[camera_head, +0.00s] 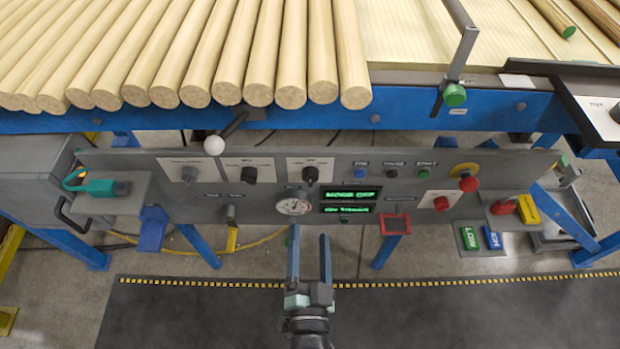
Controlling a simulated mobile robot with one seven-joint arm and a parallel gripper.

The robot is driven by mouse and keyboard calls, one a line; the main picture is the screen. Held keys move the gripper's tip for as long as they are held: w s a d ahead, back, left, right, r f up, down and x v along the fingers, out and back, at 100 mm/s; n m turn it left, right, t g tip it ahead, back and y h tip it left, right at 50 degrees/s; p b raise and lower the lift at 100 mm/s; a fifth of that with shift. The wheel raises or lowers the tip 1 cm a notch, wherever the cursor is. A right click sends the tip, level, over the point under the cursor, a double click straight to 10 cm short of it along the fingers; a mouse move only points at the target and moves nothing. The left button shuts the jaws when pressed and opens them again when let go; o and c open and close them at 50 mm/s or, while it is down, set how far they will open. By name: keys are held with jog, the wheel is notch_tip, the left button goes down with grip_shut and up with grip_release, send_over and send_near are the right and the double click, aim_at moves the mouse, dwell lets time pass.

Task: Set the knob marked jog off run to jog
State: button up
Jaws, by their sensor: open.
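A long grey control panel (390,168) runs under the blue conveyor frame. It carries three rotary knobs on white label plates: a grey knob (189,174) at left, a black knob (250,175) in the middle and another black knob (310,174) at right. The print on the plates is too small to read, so I cannot tell which is marked jog off run, or its setting. My gripper (310,238) is open and empty, its two fingers pointing at the panel's lower edge. It is below and apart from the knobs.
A round gauge (293,203) and green-lit displays (349,201) lie between my fingers and the knobs. A white-balled lever (214,145) hangs by the panel's top edge. A red emergency button (468,184) is at right. Pale wooden rods (230,50) lie above.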

aim_at(310, 183)
jog(key=w, duration=1.2)
jog(key=shift+w+r+b, duration=0.1)
jog(key=shift+w+b, duration=0.1)
jog(key=shift+b, duration=0.2)
grip_shut()
